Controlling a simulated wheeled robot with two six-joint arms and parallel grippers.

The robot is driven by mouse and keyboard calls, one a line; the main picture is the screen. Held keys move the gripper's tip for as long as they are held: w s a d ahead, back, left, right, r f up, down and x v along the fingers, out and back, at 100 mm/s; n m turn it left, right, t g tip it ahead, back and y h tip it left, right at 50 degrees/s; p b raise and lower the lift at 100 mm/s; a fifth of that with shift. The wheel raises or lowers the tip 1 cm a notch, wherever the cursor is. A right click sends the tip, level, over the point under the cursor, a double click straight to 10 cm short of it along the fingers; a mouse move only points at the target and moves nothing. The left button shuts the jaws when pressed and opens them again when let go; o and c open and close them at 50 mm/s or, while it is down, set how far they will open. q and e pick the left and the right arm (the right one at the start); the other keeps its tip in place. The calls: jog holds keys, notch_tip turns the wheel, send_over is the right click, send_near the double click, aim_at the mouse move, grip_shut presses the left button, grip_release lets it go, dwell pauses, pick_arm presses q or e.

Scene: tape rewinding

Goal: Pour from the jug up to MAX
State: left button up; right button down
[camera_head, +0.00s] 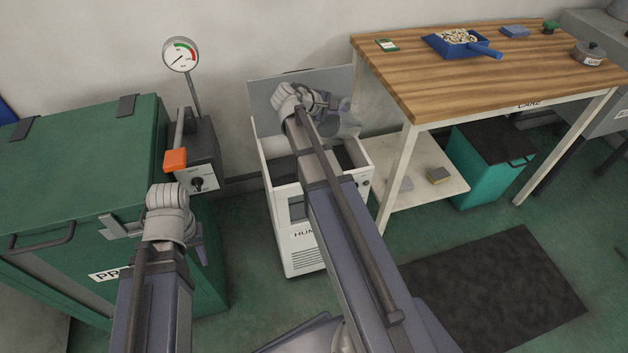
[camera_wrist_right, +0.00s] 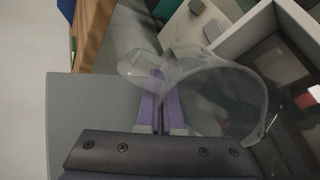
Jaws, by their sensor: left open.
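A clear jug (camera_wrist_right: 245,95) is in my right gripper (camera_wrist_right: 158,105), whose purple fingers are closed on its handle side. In the head view the jug (camera_head: 347,124) shows partly behind my right wrist, over the open white cabinet marked "HUM" (camera_head: 302,250). The cabinet's grey lid (camera_head: 262,108) stands raised at the back. I cannot tell the jug's exact tilt or water level, and no MAX mark is readable. My left gripper (camera_head: 198,245) is open and empty beside the green chest.
The green chest (camera_head: 75,180) stands at left, beside a grey box with an orange-handled lever (camera_head: 175,160) and a dial gauge (camera_head: 181,55). A wooden table (camera_head: 470,75) with a blue tray (camera_head: 440,46) stands right. A teal bin (camera_head: 480,175) sits below; a dark mat (camera_head: 500,290) lies in front.

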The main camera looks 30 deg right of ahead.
aim_at(343, 101)
jog(key=shift+s+a+r+h+b, duration=0.15)
jog(key=shift+a+r+h+b, duration=0.25)
jog(key=shift+r+h+b, duration=0.35)
dwell(2.2)
dwell(0.4)
jog(key=shift+d+r+p, duration=0.1)
jog(key=shift+r+p, duration=0.1)
jog(key=shift+p, duration=0.35)
jog(key=y+p, duration=0.1)
jog(key=p, duration=0.1)
jog(key=d+r+y+p, duration=0.1)
jog(key=p, duration=0.2)
jog(key=shift+w+d+y, duration=0.1)
jog(key=shift+w+y, duration=0.15)
jog(key=shift+y, duration=0.1)
jog(key=shift+p, duration=0.35)
jog(key=shift+f+y, duration=0.2)
jog(key=shift+y, duration=0.1)
